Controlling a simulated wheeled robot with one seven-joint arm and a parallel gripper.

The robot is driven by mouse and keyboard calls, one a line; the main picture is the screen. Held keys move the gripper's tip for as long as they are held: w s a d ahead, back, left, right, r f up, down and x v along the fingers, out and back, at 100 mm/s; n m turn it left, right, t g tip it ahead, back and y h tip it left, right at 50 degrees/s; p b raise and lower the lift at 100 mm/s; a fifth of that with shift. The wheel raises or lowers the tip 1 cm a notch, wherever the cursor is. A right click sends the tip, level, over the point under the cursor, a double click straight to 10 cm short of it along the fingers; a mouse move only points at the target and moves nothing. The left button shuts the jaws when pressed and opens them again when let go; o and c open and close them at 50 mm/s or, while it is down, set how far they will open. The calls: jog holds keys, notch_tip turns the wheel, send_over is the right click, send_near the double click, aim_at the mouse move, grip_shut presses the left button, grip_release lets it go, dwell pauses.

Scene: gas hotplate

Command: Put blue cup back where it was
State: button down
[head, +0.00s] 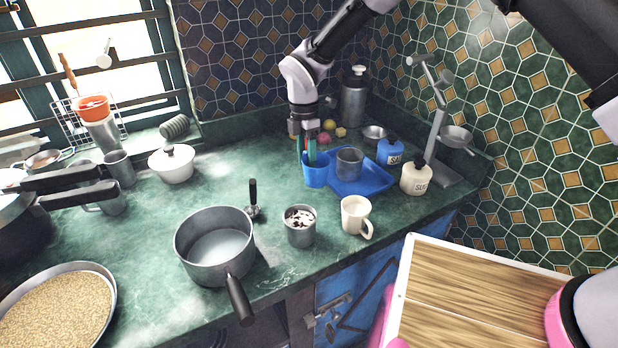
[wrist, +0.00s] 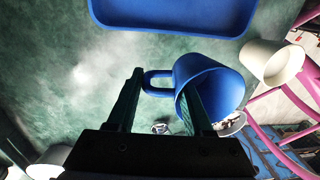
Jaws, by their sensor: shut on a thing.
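The blue cup (head: 314,177) is at the left end of the blue tray (head: 372,184) in the head view. My gripper (head: 311,156) comes down on it from above. In the wrist view the cup (wrist: 212,75) lies at my gripper (wrist: 164,90), with its handle and near wall between the fingers. One finger reaches into the cup's mouth; the other is outside, by the handle. The tray (wrist: 170,22) shows above the cup with a gap between. I cannot tell whether the cup touches the counter.
A grey cup (head: 349,162) stands on the tray. A cream mug (head: 355,214), a metal cup (head: 300,228) and a saucepan (head: 214,250) stand in front. A blue jar (head: 390,151) and a cream jar (head: 415,179) are right. The counter (head: 240,165) left of the cup is clear.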

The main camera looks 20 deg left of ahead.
jog(key=shift+f, duration=2.55)
jog(key=shift+f, duration=0.1)
jog(key=shift+c, duration=1.5)
grip_release()
jog(key=r, duration=0.8)
jog(key=w+a+r, duration=0.1)
jog(key=r, duration=0.3)
jog(key=shift+r, duration=0.1)
